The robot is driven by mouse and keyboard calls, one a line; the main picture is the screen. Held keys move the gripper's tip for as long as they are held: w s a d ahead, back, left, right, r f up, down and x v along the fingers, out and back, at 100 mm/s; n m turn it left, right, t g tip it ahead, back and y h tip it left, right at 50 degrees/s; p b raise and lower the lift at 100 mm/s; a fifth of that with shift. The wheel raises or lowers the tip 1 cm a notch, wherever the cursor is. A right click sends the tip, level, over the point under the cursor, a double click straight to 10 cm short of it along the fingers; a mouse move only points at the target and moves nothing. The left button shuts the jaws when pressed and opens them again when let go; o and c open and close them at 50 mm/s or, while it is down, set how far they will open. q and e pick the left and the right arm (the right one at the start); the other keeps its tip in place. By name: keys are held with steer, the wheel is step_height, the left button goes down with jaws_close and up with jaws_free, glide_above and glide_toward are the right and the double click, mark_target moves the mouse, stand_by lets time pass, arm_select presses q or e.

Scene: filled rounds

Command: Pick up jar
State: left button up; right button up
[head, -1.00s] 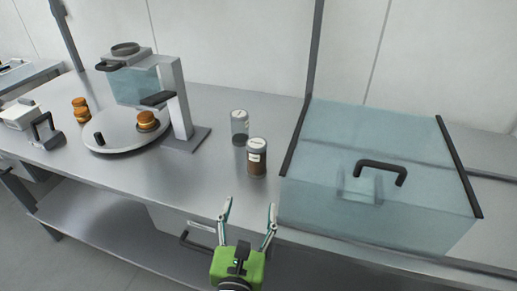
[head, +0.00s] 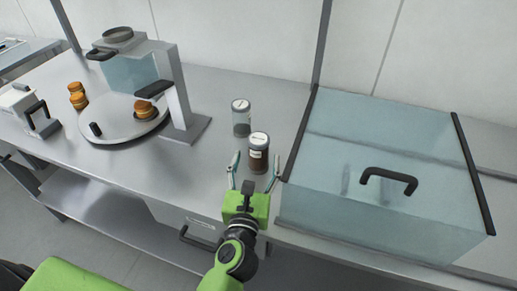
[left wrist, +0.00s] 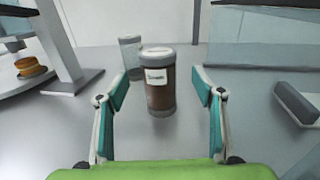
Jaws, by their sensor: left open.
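A brown-filled jar (head: 259,155) with a grey lid and white label stands upright on the metal table. A second jar (head: 241,118), clear with dark contents low in it, stands just behind it to the left. My left gripper (head: 254,165) is open, with its fingertips on either side of the brown jar's near side. In the left wrist view the brown jar (left wrist: 159,84) is centred between and beyond the fingers (left wrist: 159,92), and the clear jar (left wrist: 131,56) shows behind it. Nothing is held. My right gripper is not in view.
A transparent box (head: 385,160) with a black handle stands close on the right. A grey stand (head: 178,95) with a round plate (head: 112,130) holding an orange-brown round item (head: 145,108) is on the left. More orange-brown rounds (head: 77,96) lie beyond. Bare table lies left of the jars.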

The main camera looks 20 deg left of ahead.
mark_target(259, 143)
arm_select(q)
steer(key=shift+w+a, duration=0.15)
steer(key=shift+w, duration=0.65)
steer(key=shift+w+r+p, duration=0.1)
steer(key=shift+w+p, duration=0.2)
steer(key=w, duration=0.1)
steer(key=w+p, duration=0.1)
steer(key=w, duration=0.1)
steer(key=shift+w+a+r, duration=0.1)
steer(key=shift+w+a, duration=0.15)
steer(key=shift+a, duration=0.15)
steer(key=shift+w+a, duration=0.1)
steer(key=shift+w, duration=0.4)
steer(key=c, duration=1.4)
